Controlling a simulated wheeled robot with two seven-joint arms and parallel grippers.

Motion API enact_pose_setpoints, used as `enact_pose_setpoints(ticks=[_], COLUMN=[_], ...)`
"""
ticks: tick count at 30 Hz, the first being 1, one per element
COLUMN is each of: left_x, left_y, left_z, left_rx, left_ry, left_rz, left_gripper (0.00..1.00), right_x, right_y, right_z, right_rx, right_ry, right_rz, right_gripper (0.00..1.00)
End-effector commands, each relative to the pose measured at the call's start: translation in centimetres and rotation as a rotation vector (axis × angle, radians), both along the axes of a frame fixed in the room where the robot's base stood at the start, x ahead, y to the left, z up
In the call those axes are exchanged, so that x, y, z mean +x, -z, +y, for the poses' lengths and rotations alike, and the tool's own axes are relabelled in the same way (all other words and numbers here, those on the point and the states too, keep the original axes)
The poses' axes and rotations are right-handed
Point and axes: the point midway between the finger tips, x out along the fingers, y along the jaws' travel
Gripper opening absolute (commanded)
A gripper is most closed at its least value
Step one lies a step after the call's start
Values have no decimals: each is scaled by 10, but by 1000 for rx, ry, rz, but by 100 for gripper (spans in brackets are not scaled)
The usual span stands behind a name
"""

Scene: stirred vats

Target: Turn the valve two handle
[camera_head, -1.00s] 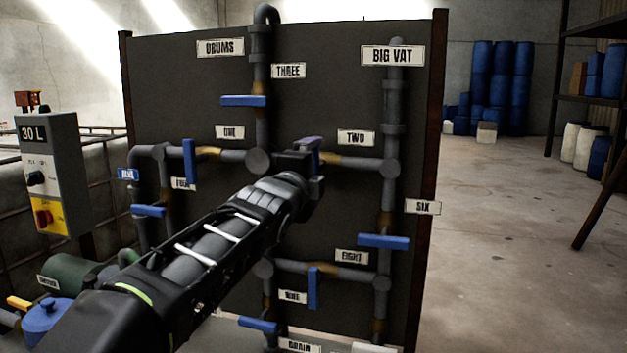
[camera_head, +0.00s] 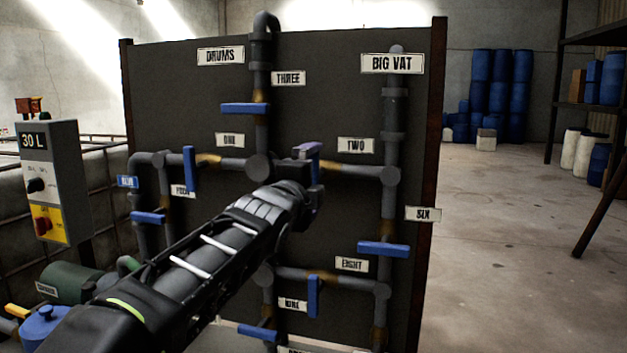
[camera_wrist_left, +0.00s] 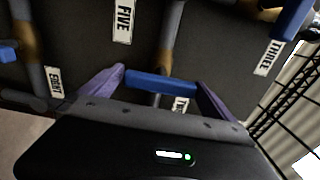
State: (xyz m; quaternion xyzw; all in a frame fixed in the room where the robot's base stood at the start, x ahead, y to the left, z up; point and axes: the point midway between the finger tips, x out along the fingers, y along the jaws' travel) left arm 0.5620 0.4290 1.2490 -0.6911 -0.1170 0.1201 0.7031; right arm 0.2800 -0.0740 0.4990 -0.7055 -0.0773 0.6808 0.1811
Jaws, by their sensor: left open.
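The valve two handle is a blue bar (camera_wrist_left: 160,84) in the left wrist view, on a pipe with a brownish fitting. In the head view, my gripper hides most or all of it, left of the TWO label (camera_head: 356,145). My left gripper (camera_head: 310,158) is up at the panel there, its arm reaching in from the lower left. In the wrist view, its two purple fingers (camera_wrist_left: 160,76) are apart, one at each end of the bar. I cannot tell if they touch it. My right gripper is out of view.
The dark panel (camera_head: 190,80) carries grey pipes and other blue handles: three (camera_head: 245,109), one (camera_head: 189,168), six (camera_head: 383,249) and eight (camera_head: 313,296). A 30 L control box (camera_head: 50,180) stands at left.

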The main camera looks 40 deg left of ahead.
Motion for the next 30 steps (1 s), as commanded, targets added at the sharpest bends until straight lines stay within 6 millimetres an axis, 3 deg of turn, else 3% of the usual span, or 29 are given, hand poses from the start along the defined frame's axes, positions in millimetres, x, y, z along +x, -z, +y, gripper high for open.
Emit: enact_pose_setpoints(ticks=[15, 30], left_x=[-65, -67], left_y=[1, 1], left_z=[-23, -23], left_rx=[0, -1], left_ry=[2, 1], left_rz=[0, 1], left_gripper=[100, 100], right_x=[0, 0], right_y=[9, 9], right_z=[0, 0], right_rx=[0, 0], right_ry=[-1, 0], right_rz=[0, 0], right_gripper=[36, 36])
